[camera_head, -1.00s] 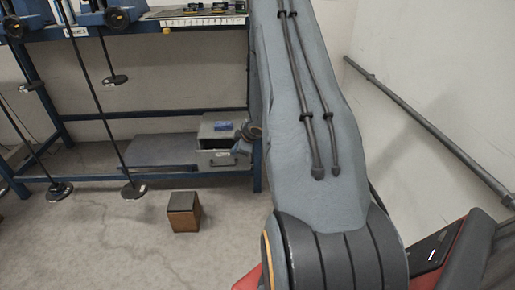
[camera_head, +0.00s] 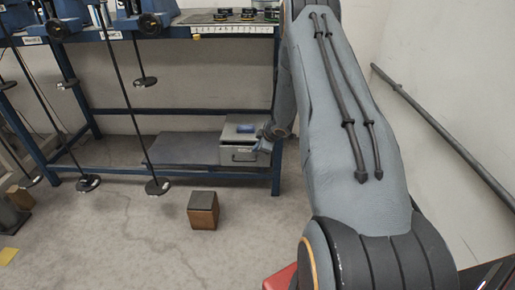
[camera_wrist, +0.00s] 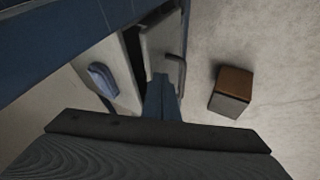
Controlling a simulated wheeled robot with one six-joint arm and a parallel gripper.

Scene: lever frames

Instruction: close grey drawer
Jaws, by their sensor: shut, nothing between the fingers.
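The grey drawer (camera_head: 238,155) belongs to a small grey cabinet (camera_head: 236,131) on the lower shelf of the blue bench. In the wrist view the drawer front (camera_wrist: 160,45) with its dark handle stands out from the cabinet (camera_wrist: 118,68), with a dark gap between them, so it is partly open. My gripper (camera_head: 259,147) is shut and empty at the right end of the drawer front. In the wrist view its blue fingers (camera_wrist: 161,88) reach the near end of the front; I cannot tell whether they touch it.
A blue object (camera_head: 246,128) lies on the cabinet. A blue bench leg (camera_head: 277,165) stands just right of my gripper. A brown block (camera_head: 203,210) is on the floor in front. Long dark rods with round feet (camera_head: 158,187) hang at the left. The floor between is clear.

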